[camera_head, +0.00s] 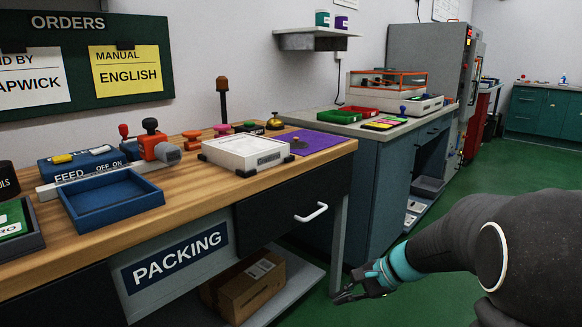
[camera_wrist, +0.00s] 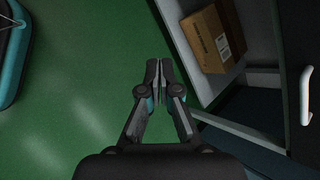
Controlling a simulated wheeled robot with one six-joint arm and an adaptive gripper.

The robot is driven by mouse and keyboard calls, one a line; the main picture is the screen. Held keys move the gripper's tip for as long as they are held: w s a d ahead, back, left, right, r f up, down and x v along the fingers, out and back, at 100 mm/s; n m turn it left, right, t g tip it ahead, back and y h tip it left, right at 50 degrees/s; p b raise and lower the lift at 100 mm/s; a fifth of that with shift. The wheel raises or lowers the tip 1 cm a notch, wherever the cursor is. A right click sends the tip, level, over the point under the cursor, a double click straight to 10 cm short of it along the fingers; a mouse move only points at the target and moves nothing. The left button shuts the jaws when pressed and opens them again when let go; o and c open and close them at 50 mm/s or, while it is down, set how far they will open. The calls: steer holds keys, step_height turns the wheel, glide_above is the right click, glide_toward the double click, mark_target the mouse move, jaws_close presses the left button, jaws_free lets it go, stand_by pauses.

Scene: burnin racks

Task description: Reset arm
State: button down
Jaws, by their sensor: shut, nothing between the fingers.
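My gripper (camera_head: 350,293) hangs low at the end of my arm, over the green floor, just right of the packing bench's front corner leg. In the wrist view my gripper (camera_wrist: 158,68) points away from the camera with its fingertips together and nothing between them. My arm comes in from the right edge of the head view and slopes down to the left. The gripper is apart from the bench, and the cardboard box (camera_wrist: 211,38) lies to its right in the wrist view.
The wooden packing bench (camera_head: 150,210) fills the left, with a blue tray (camera_head: 110,203), a white box (camera_head: 245,152) and a purple mat (camera_head: 310,140) on top. A drawer handle (camera_head: 311,212) juts out. A lower shelf (camera_head: 285,298) holds the cardboard box. Green floor (camera_head: 520,180) is open at right.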

steer(key=s+d+r+n+t+h, duration=0.1)
steer(key=s+r+n+h, duration=0.3)
steer(key=s, duration=0.7)
steer(key=s+d+r+n+t+h, duration=0.1)
steer(key=s+r+n+h, duration=0.3)
steer(key=s+n, duration=0.4)
steer(key=s+d+r, duration=0.1)
steer(key=s, duration=0.3)
steer(key=shift+s+d+r+t+p, duration=0.25)
steer(key=shift+d+r+t+p, duration=0.05)
steer(key=shift+r+t+p, duration=0.1)
steer(key=shift+a, duration=0.1)
